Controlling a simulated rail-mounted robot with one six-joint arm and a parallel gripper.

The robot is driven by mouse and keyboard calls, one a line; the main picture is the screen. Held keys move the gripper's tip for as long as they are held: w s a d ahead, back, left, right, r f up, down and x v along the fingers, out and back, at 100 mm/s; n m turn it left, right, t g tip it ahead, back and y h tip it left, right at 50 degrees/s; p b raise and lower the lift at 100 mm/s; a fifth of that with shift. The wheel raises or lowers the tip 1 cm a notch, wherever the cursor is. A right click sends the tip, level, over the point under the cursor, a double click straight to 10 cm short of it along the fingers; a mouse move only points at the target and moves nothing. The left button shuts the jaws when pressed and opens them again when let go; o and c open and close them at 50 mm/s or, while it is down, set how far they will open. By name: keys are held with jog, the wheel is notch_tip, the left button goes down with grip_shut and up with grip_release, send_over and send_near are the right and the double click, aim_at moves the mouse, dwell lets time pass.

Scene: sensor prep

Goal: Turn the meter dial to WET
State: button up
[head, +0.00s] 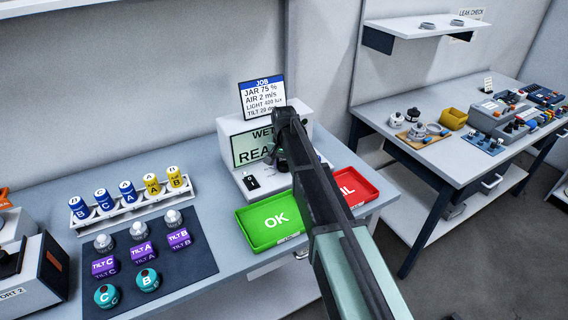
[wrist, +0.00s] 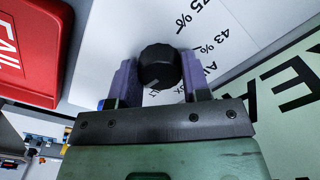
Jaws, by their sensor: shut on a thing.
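The meter (head: 228,128) is a light box with a green screen (head: 243,148) that reads "WET" and "REA", the rest cut off by my arm. In the wrist view its dial (wrist: 158,64) is a round black knob, with printed marks such as "75 %" and "43 %" around it. My gripper (wrist: 158,82) has one finger on each side of the dial and is shut on it. In the head view my arm covers the dial. The way the dial points is hard to tell.
A green OK tray (head: 241,222) and a red FAIL tray (head: 371,188) lie in front of the meter. A rack (head: 130,212) of blue and yellow jars and a dark mat (head: 200,262) with several sensors are at left. A job card (head: 262,97) stands behind the meter.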

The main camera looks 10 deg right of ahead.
aim_at(284, 163)
jog(key=o, duration=0.9)
notch_tip(284, 163, up, 11)
jog(key=p, duration=1)
jog(key=shift+f+p, duration=0.1)
jog(key=shift+p, duration=0.3)
